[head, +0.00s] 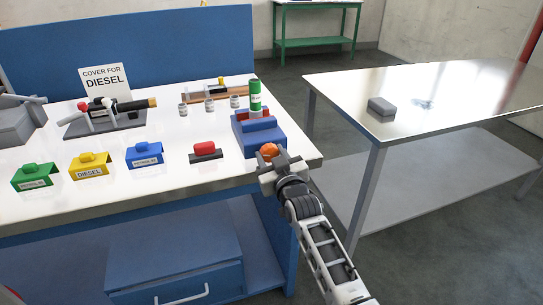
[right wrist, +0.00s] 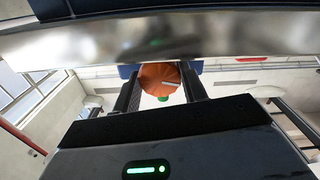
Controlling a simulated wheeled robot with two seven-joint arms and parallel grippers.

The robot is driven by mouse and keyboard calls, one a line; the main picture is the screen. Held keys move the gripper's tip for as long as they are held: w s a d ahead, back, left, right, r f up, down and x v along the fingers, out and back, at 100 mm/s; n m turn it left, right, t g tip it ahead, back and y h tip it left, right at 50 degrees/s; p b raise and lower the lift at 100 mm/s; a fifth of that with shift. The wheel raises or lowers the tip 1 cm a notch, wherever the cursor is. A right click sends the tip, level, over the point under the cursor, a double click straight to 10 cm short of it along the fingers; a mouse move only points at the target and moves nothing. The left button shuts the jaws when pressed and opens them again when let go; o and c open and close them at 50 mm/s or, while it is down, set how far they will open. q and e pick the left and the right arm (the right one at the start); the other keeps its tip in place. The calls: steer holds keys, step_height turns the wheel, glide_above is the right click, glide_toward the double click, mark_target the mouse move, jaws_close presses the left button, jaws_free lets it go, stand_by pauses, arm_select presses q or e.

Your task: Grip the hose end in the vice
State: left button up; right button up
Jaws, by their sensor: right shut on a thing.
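The blue vice (head: 256,136) stands at the right front corner of the white bench. A green upright cylinder with a pale lower band, apparently the hose end (head: 255,97), stands at its top; I cannot tell whether the jaws touch it. An orange round knob (head: 268,150) is on the vice's front. My right gripper (head: 273,163) is shut on this knob from the front. In the right wrist view the orange knob (right wrist: 158,78) sits between the two dark fingers, with a bit of green showing beyond it. My left gripper is not in view.
Green (head: 35,176), yellow (head: 89,167), blue (head: 145,154) and red-topped (head: 205,152) blocks line the bench front. A nozzle on a stand (head: 108,115), small jars and a DIESEL sign (head: 105,81) stand behind. A metal table (head: 440,90) holding a grey box (head: 381,107) is to the right.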

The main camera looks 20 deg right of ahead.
steer(key=m+p, duration=0.1)
steer(key=m, duration=0.3)
steer(key=shift+m, duration=0.9)
steer(key=shift+f, duration=0.1)
steer(key=o, duration=1)
steer(key=shift+c, duration=0.2)
